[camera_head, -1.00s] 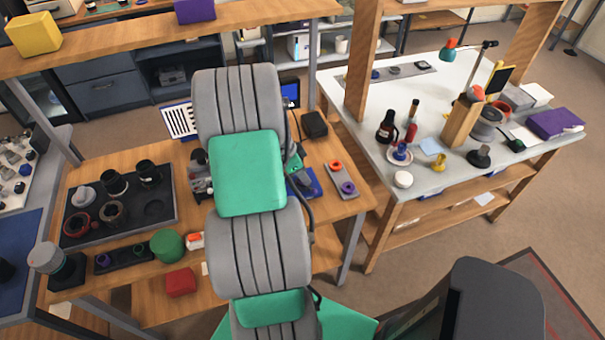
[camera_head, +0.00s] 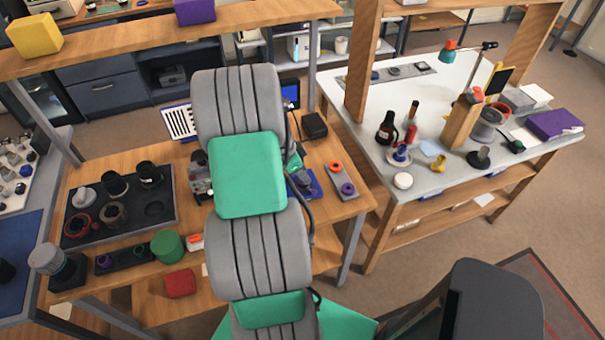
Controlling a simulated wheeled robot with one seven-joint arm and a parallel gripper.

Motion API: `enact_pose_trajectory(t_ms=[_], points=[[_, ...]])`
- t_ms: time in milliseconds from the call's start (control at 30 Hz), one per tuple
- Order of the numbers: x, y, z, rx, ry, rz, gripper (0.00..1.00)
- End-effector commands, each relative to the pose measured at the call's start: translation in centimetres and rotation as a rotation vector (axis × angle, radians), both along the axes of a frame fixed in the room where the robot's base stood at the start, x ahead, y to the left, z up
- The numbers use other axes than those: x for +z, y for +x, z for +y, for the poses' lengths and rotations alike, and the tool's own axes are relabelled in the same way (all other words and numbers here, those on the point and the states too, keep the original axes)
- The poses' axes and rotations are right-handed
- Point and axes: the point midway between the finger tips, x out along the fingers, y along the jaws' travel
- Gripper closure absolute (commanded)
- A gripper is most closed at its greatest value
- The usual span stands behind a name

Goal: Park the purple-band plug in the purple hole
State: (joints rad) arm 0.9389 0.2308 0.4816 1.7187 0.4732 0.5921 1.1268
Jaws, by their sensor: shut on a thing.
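My arm rises through the middle of the view, and my gripper is hidden behind its grey and green links. What it holds cannot be seen. A black strip (camera_head: 123,259) on the front left of the wooden bench has a purple-ringed spot (camera_head: 104,261) and a green-ringed one. A small grey plate (camera_head: 341,177) at the bench's right carries an orange ring (camera_head: 335,166) and a purple ring (camera_head: 347,189). I cannot make out a purple-band plug for certain.
A black tray (camera_head: 155,209) with several lens parts lies at left. A green cylinder (camera_head: 167,246) and red block (camera_head: 180,283) stand near the front edge. A blue mat (camera_head: 316,183) lies partly behind my arm. A white-topped table (camera_head: 375,100) stands at right.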

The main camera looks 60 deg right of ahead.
Motion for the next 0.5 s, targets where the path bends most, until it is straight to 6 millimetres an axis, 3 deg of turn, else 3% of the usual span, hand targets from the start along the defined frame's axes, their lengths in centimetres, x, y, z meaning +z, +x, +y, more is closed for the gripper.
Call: enact_pose_trajectory(t_ms=[500], points=[[0.77, 0.00, 0.01, 0.000, 0.000, 0.000, 1.00]])
